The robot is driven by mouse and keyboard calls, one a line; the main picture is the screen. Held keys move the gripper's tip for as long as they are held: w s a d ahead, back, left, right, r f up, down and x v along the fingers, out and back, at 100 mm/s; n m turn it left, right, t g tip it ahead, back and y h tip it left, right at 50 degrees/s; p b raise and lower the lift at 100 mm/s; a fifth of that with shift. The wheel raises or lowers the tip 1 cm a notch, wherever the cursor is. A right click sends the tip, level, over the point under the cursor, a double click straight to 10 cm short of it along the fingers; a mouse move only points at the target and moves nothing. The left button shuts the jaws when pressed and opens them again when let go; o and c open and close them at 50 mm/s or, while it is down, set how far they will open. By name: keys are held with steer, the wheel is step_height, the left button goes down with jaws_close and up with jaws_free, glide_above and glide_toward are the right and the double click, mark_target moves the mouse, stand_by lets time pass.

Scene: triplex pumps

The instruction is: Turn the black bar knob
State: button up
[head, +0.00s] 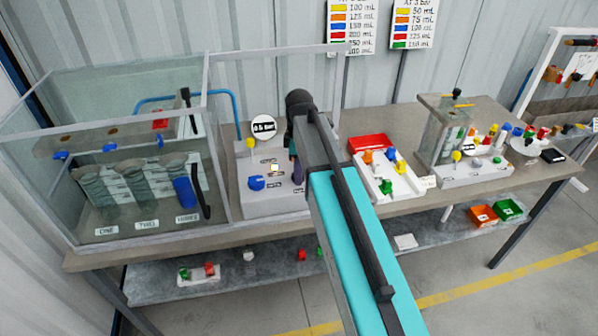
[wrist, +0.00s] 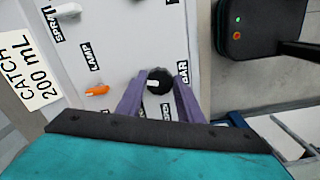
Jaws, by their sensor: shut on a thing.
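The black bar knob (wrist: 158,82) shows in the wrist view as a round black knob with a white mark, on a pale panel beside a label ending in "BAR" (wrist: 183,74). My gripper (wrist: 160,92) has its two purple fingers on either side of the knob and is shut on it. In the head view my gripper (head: 297,165) is at the right side of the grey control box (head: 275,204), and my arm hides the knob there.
In the wrist view an orange knob (wrist: 97,90) and a white knob (wrist: 60,11) share the panel. In the head view a round gauge sign (head: 263,127) stands behind the box, a glass tank (head: 52,190) is left, and a white tray (head: 392,189) is right of my arm.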

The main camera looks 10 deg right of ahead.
steer(key=shift+n, duration=1.7)
steer(key=o, duration=1.1)
steer(key=shift+c, duration=0.2)
steer(key=shift+w+r, duration=0.1)
steer(key=shift+r, duration=0.05)
step_height(320, 180, up, 14)
steer(key=b, duration=0.3)
steer(key=shift+f+b, duration=0.25)
steer(key=shift+b, duration=0.05)
